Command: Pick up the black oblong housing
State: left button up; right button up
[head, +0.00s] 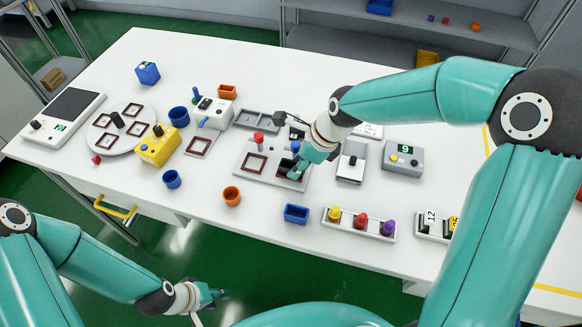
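My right gripper (293,172) points down over the right part of a grey fixture plate (242,172) near the middle of the table. A dark shape (285,168) lies beside its fingertips. It may be the black oblong housing or a dark recess; I cannot tell which, because the gripper partly covers it. Whether the fingers hold anything is not visible. My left gripper (218,295) hangs low in front of the table, over the green floor, with no object visible at it. Its finger opening is too small to judge.
A blue bin (296,214) and orange cup (232,196) stand in front. A rack of coloured knobs (360,222) and a grey box with a display (403,159) are to the right.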

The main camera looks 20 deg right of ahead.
jog(key=c, duration=0.5)
